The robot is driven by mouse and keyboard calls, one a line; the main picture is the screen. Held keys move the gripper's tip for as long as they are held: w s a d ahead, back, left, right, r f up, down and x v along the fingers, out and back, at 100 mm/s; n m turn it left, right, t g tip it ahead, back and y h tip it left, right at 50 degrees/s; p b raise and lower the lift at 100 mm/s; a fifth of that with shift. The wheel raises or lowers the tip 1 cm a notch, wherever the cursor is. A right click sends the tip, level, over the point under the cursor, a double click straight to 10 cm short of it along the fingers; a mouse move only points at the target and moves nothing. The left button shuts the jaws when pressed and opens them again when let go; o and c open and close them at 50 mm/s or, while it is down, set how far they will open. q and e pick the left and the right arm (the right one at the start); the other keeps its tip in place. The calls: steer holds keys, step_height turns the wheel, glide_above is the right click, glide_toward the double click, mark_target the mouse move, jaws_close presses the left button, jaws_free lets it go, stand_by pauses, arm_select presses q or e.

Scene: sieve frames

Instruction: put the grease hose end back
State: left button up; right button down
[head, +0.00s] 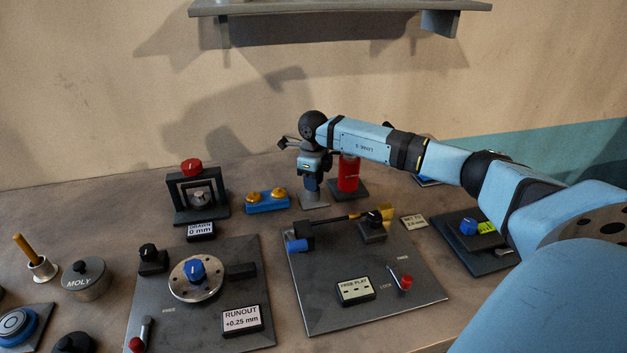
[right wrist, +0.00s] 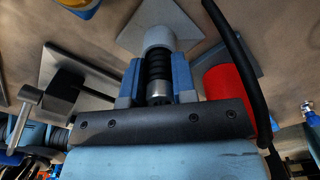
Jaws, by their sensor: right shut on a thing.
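My right gripper (head: 312,184) points down over a small grey plate at the back of the bench. In the right wrist view its blue fingers (right wrist: 156,82) are shut on the grease hose end (right wrist: 159,68), a black ribbed piece with a silver collar. A pale grey round holder (right wrist: 159,36) lies at the fingertips, in line with the hose end, on a grey plate (right wrist: 178,14). I cannot tell how far the hose end sits in it. My left gripper is not in view.
A red cylinder (head: 349,174) stands close right of the gripper. A black hose (right wrist: 240,60) curves past it in the wrist view. A blue box with gold buttons (head: 267,201) is at left. Fixture plates (head: 330,318) fill the front; a shelf (head: 340,8) hangs above.

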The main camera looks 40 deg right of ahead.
steer(key=shift+f, duration=0.1)
steer(key=c, duration=0.9)
jaws_free()
step_height(320, 180, up, 12)
steer(key=shift+r, duration=0.15)
